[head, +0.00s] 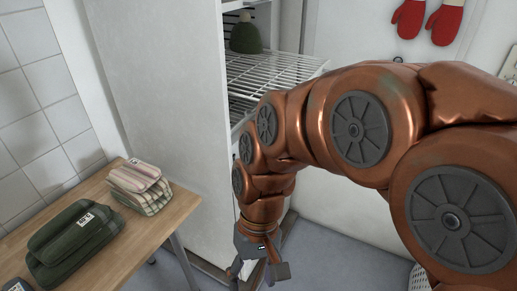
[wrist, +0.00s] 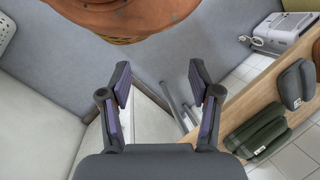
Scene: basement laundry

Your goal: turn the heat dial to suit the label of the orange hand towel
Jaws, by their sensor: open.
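My gripper (head: 258,268) hangs low in front of the white cabinet, beside the table's right side. In the wrist view my gripper (wrist: 159,76) has its fingers wide apart with nothing between them. I see no clearly orange hand towel in either view. A folded striped pink and cream cloth (head: 150,199) and a folded dark green cloth (head: 60,252) lie on the table, each bearing a small white label too small to read surely. The green cloth also shows in the wrist view (wrist: 255,137). No heat dial can be made out.
The tall white cabinet (head: 165,70) stands open on its right, showing wire shelves (head: 270,72) and a green knitted hat (head: 245,38). The wooden table (head: 185,204) is at left. Red mittens (head: 443,24) hang on the wall. A pale machine (wrist: 285,32) sits at the table's far end.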

